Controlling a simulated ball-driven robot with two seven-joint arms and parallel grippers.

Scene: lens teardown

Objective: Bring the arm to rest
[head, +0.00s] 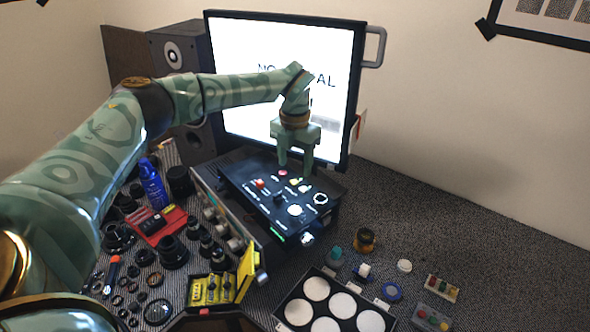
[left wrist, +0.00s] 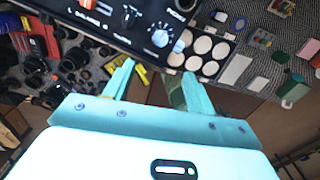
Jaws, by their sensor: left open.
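My left arm reaches in from the left in the head view. Its green left gripper (head: 295,172) hangs fingers down over the black control box (head: 240,182), which carries knobs and buttons. The two fingers are apart with nothing visible between them. In the left wrist view the gripper (left wrist: 150,85) also shows spread fingers, with the control box (left wrist: 105,22) beyond them. I cannot tell whether the fingertips touch the box. My right gripper is not in view.
A lit monitor (head: 285,85) and a speaker (head: 180,50) stand behind. Lens parts (head: 172,252), a blue bottle (head: 152,185) and a yellow case (head: 212,290) crowd the left. A tray with white round wells (head: 300,312) lies in front.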

